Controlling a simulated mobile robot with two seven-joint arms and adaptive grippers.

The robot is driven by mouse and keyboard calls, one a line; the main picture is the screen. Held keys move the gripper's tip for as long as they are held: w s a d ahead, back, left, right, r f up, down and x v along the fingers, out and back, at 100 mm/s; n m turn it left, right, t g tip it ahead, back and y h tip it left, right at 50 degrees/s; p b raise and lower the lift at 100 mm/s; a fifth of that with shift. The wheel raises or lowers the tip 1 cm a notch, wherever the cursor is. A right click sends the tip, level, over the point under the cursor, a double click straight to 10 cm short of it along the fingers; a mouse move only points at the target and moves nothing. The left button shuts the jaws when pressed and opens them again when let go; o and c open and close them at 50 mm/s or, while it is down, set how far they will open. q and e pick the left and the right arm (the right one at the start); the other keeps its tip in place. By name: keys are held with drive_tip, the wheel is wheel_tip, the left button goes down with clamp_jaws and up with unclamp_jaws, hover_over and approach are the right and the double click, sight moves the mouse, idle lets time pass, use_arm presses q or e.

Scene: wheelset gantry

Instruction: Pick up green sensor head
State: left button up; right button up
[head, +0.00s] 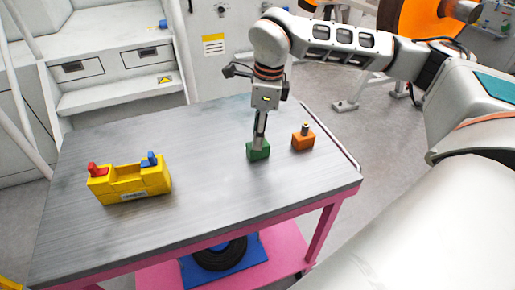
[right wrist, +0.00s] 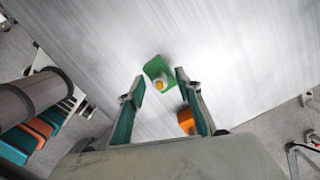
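The green sensor head (head: 258,151) is a small green block standing on the grey tabletop, right of the middle. In the right wrist view the green sensor head (right wrist: 157,72) shows a yellowish round knob on top. My right gripper (head: 259,141) is directly over it, pointing down. In the right wrist view my right gripper (right wrist: 158,78) is open, with its two fingers apart and the green block between and just beyond their tips. Whether the fingers touch it cannot be told. My left gripper is not in view.
A yellow holder (head: 130,183) with red and blue pieces sits at the table's left. The grey tabletop (head: 215,190) between is clear. A pink lower shelf (head: 270,262) holds a dark coil.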

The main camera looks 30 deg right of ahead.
drive_tip(key=shift+f, duration=0.4)
clamp_jaws()
drive_tip(key=shift+r, duration=0.2)
